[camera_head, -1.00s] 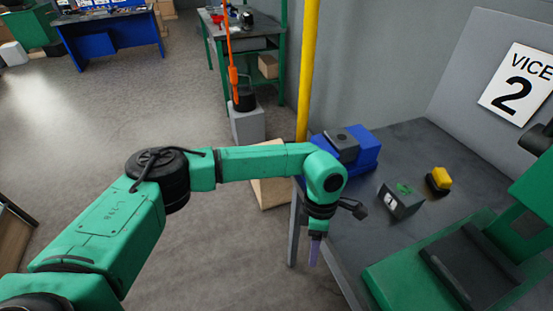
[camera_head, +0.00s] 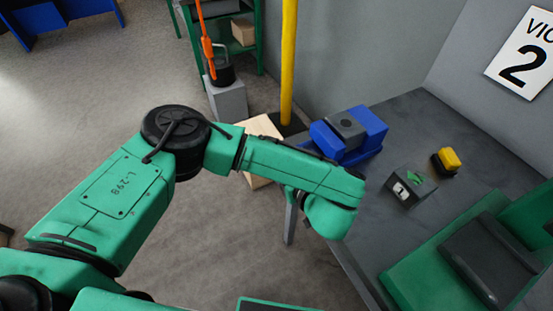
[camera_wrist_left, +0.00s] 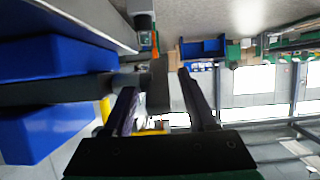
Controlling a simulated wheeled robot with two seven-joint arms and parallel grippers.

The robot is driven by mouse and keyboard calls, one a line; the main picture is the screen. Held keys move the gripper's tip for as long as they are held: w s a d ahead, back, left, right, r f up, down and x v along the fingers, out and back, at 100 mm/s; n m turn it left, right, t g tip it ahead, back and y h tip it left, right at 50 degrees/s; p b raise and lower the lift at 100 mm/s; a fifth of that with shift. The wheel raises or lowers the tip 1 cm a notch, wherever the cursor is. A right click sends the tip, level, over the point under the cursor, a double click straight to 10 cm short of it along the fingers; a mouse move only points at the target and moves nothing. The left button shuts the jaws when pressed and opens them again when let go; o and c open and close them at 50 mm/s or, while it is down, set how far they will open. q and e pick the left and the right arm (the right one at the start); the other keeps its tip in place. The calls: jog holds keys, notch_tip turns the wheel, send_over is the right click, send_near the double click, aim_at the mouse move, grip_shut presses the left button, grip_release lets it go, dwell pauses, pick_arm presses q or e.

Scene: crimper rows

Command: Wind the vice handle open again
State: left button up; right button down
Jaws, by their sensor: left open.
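The blue vice (camera_head: 368,135) with a dark grey top sits at the left end of the grey bench in the head view. In the left wrist view its blue body (camera_wrist_left: 50,60) fills the left side, and a dark bar runs from it toward my fingers. My left gripper (camera_wrist_left: 157,82) is open. A dark upright piece, perhaps the vice handle (camera_wrist_left: 158,92), shows between its fingers; I cannot tell whether they touch it. In the head view my left wrist hides the fingers, and I cannot make out the handle. My right gripper is not in view.
The grey bench (camera_head: 400,120) also bears a small dark box (camera_head: 410,187) with a green mark, a yellow-and-black item (camera_head: 447,160) and a green machine (camera_head: 480,260). A yellow post (camera_head: 288,60) stands behind the vice. A "2" sign (camera_head: 525,65) is on the wall.

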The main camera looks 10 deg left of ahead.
pick_arm(q)
jog(key=shift+w+a+f+b, duration=0.45)
jog(key=shift+w+f+b, duration=0.15)
jog(key=shift+f+b, duration=0.2)
jog(key=shift+w+a, duration=0.2)
jog(key=shift+w, duration=0.1)
jog(key=shift+w+r, duration=0.15)
jog(key=shift+r, duration=0.2)
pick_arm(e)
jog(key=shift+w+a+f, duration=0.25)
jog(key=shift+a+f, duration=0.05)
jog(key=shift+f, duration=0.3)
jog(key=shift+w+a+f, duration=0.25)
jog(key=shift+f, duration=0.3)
pick_arm(q)
grip_shut()
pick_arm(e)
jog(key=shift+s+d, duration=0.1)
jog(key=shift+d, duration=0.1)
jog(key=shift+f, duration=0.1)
